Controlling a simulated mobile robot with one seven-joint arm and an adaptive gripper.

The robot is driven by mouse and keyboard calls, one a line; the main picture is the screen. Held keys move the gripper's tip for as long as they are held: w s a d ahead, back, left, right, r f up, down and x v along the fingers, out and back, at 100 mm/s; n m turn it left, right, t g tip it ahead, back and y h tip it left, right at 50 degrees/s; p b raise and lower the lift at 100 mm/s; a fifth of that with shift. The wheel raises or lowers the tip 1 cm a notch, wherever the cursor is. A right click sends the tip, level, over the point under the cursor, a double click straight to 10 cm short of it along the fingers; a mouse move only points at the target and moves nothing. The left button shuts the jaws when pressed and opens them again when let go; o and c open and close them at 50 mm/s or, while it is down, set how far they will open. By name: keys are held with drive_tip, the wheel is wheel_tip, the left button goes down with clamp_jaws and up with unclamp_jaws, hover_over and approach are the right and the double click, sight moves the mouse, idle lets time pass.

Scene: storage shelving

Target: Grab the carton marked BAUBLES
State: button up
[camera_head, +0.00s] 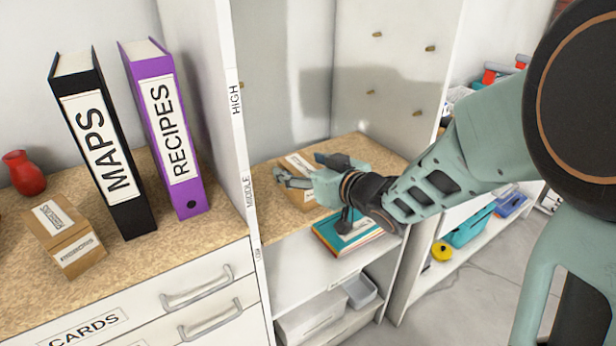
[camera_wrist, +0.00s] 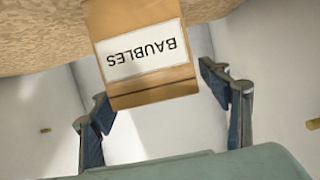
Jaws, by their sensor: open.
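The carton marked BAUBLES (camera_wrist: 165,88) is a brown cardboard box with a white label, seen upside down at the top middle of the wrist view. In the head view the carton (camera_head: 300,196) stands on the cork-topped middle shelf, partly hidden behind my gripper. My gripper (camera_head: 298,172) is open at the carton, and in the wrist view its two fingers (camera_wrist: 158,92) are spread to either side of the carton's near end. A gap shows between the right finger and the carton; contact on the left cannot be told.
The shelf's white upright (camera_head: 235,120) stands left of my gripper. Beyond it are a MAPS binder (camera_head: 103,150), a purple RECIPES binder (camera_head: 168,130) and another carton (camera_head: 65,236). Books (camera_head: 345,235) lie on the shelf below. Free cork surface (camera_head: 375,158) shows behind my gripper.

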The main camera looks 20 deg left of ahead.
drive_tip(key=shift+c, duration=0.6)
drive_tip(key=shift+r, duration=0.1)
drive_tip(key=c, duration=1.4)
drive_tip(key=shift+c, duration=0.2)
